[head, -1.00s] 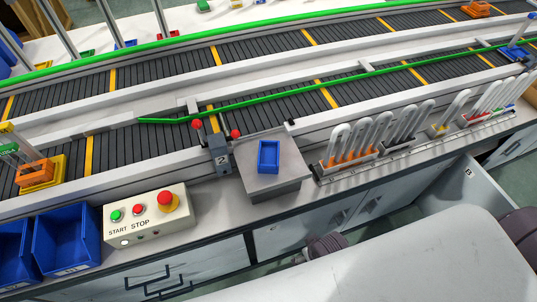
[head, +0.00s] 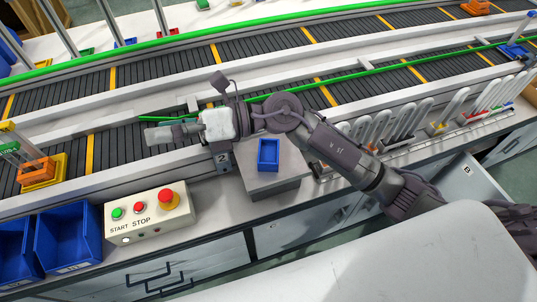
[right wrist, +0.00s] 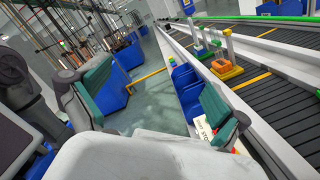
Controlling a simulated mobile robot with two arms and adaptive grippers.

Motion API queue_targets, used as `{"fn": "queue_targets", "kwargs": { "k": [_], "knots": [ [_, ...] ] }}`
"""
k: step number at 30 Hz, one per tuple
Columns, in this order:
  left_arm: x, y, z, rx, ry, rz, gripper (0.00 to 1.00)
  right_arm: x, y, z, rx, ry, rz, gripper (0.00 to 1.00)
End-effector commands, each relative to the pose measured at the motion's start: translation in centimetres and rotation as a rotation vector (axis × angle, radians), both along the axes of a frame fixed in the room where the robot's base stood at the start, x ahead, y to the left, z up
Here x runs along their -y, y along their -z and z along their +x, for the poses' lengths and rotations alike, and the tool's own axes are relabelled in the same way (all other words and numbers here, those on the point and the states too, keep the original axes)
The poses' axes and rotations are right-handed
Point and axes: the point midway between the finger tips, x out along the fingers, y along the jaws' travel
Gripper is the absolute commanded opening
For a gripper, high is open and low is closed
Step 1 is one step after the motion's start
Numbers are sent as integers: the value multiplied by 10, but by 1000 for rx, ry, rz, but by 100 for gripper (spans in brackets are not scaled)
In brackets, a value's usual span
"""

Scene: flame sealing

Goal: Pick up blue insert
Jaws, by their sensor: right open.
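A small blue open-topped rectangular piece, which looks like the blue insert (head: 268,152), sits on a grey square stand (head: 275,184) in front of the conveyor. My right gripper (head: 158,135) is over the near conveyor, to the left of the stand and apart from the insert. Its fingers point left. In the right wrist view the two green-padded fingers of the right gripper (right wrist: 155,102) are wide apart with nothing between them. The insert is not seen in that view. My left gripper is not in the head view.
A START/STOP box (head: 145,214) with buttons stands left of the stand. Blue bins (head: 72,240) are at the lower left. Racks of glass tubes (head: 400,125) stand to the right, behind my right arm. An orange carrier (head: 36,172) is on the conveyor at left.

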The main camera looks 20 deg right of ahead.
Motion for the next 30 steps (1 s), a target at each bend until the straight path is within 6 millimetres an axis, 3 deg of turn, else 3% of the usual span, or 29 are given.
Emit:
{"fn": "queue_targets", "kwargs": {
  "k": [3,5,7,9,12,15,20,30],
  "knots": [
    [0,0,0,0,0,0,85,19,67,6,201,-161,-450,100],
    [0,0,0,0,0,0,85,46,98,18,266,-223,-682,100],
    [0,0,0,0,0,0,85,87,123,35,308,-276,-939,100],
    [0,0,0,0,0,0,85,130,135,51,319,-310,-1164,100],
    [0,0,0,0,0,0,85,184,136,68,301,-333,-1408,100],
    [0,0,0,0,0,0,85,217,132,76,272,-342,-1552,100],
    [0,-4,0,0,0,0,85,232,140,79,249,-348,-1618,100],
    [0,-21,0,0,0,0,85,230,202,78,250,-348,-1612,100]
  ]
}}
